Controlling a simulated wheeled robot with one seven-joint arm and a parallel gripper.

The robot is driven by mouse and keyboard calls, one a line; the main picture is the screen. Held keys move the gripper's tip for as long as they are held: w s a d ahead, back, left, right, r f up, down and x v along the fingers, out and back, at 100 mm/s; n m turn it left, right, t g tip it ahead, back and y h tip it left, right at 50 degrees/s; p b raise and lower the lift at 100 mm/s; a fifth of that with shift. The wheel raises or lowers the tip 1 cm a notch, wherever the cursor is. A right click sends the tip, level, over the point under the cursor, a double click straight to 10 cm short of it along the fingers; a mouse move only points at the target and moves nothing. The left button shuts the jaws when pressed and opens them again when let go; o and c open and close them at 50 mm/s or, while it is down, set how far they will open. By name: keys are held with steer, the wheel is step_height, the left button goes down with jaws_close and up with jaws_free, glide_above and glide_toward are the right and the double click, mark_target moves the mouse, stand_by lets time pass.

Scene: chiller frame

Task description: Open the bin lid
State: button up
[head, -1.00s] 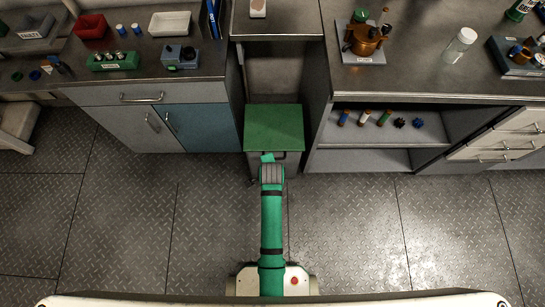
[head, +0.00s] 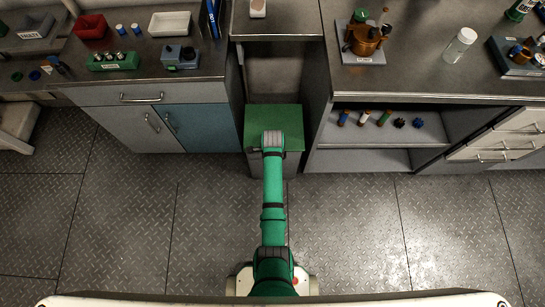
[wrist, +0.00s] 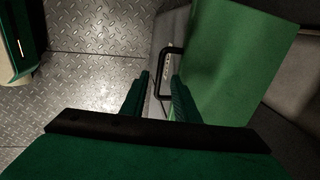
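The bin stands in the gap between the cabinets, and its flat green lid (head: 288,116) lies shut on top. In the wrist view the green lid (wrist: 235,55) fills the right middle. A dark loop handle (wrist: 160,72) shows at the lid's near edge, against the bin's grey front. My gripper (wrist: 160,78) is open, with one finger on each side of the handle bar in the picture. I cannot tell whether either finger touches it. In the head view my arm hides the gripper and the handle.
A cabinet with a blue door (head: 196,128) stands close to the bin's left. An open shelf unit (head: 360,160) with small bottles stands close to its right. A counter (head: 276,22) is behind and above the bin. The metal floor (head: 130,220) in front is clear.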

steer(key=shift+w+f, duration=0.2)
steer(key=shift+f, duration=0.65)
steer(key=shift+w+f, duration=0.15)
steer(key=shift+f, duration=0.65)
jaws_close()
steer(key=shift+d, duration=0.1)
